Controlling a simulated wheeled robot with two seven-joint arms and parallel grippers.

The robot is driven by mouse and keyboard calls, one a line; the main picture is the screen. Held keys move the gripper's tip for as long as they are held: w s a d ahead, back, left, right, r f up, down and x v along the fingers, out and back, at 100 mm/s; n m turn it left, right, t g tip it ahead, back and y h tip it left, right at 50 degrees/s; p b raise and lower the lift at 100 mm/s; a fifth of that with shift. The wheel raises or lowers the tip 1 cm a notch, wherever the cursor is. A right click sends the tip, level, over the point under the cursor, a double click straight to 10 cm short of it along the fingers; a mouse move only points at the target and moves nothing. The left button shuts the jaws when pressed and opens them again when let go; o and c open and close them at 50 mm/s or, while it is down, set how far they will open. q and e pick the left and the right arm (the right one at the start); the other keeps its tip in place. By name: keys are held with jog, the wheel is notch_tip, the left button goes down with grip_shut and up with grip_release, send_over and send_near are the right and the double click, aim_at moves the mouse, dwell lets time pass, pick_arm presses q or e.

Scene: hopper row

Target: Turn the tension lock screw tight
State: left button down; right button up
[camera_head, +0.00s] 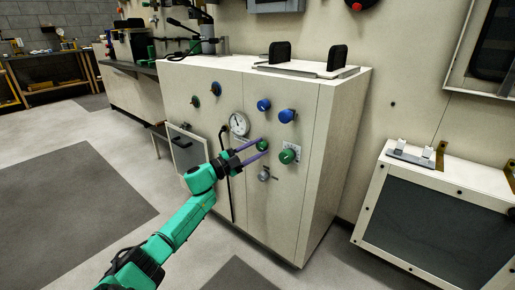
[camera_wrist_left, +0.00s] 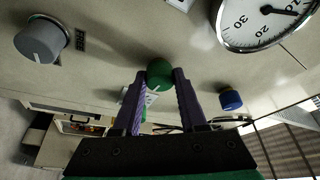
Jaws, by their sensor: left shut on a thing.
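My left gripper (camera_head: 263,148) reaches the front of the cream cabinet (camera_head: 328,140) from the left, with its two purple fingers on either side of a small green knob (camera_head: 262,144). In the left wrist view the green knob (camera_wrist_left: 159,74) sits between the fingertips (camera_wrist_left: 162,76), and the gripper is shut on it. A white line shows on its face. I cannot tell from any label which control is the tension lock screw. A larger green knob (camera_head: 288,156) with a white scale plate is just to the right. My right gripper is not in view.
A round dial gauge (camera_head: 239,124) is above left of the gripper. Two blue knobs (camera_head: 264,105) are above, and a grey knob (camera_head: 264,174) is below; it also shows in the left wrist view (camera_wrist_left: 40,40). A dark-fronted box (camera_head: 435,215) stands at right. Floor at left is clear.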

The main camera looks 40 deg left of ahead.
pick_arm(q)
jog(key=m+g+p, duration=0.1)
jog(key=m, duration=0.3)
jog(key=shift+g, duration=0.4)
jog(key=shift+m, duration=0.5)
jog(key=shift+c, duration=2.2)
grip_release()
jog(key=shift+r, duration=0.1)
